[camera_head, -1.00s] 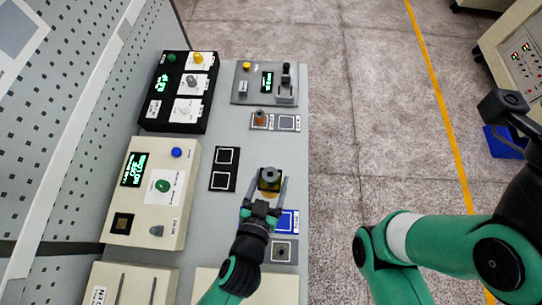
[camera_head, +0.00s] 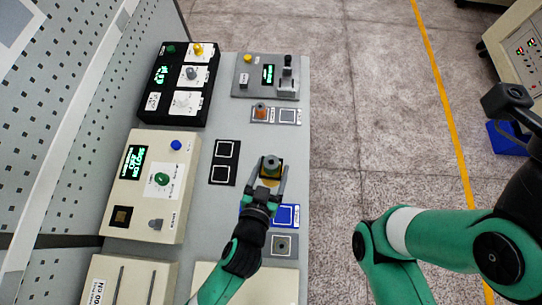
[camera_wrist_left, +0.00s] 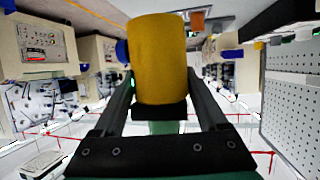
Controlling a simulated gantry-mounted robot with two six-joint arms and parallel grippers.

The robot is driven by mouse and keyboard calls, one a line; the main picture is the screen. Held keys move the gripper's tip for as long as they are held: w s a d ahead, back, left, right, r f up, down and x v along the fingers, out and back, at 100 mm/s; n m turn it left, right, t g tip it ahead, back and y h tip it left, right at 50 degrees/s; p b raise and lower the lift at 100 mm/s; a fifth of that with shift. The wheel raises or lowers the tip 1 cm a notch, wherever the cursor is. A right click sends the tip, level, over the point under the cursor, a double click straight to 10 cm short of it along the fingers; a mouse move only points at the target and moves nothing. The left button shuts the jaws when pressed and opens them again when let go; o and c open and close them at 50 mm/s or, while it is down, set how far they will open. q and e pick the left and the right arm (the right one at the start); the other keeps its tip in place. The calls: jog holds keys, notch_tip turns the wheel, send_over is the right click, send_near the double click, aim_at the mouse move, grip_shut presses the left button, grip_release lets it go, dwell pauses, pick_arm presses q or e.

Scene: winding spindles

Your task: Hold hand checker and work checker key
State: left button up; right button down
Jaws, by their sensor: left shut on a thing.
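My left gripper (camera_head: 269,185) is shut on a yellow cylinder with a grey round top (camera_head: 271,162), above the bench's right side. The yellow cylinder (camera_wrist_left: 160,60) fills the space between the fingers in the left wrist view. I cannot tell for sure whether it is the hand checker.
A black box (camera_head: 160,108) with knobs stands at the back left, and a grey panel (camera_head: 250,88) with a lever at the back right. A black two-square plate (camera_head: 223,162) and a blue marked pad (camera_head: 288,216) lie on the grey bench (camera_head: 215,70). Open floor lies right of the bench.

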pick_arm(q)
jog(key=w+f+b, duration=0.6)
jog(key=w, duration=0.1)
jog(key=w+f+b, duration=0.2)
jog(key=w+b, duration=0.1)
jog(key=shift+w+a+f, duration=0.15)
jog(key=shift+f, duration=0.25)
jog(key=shift+w+f, duration=0.1)
jog(key=shift+w, duration=0.2)
jog(key=shift+f+b, duration=0.6)
dwell(0.6)
jog(key=shift+f, duration=0.15)
dwell(2.2)
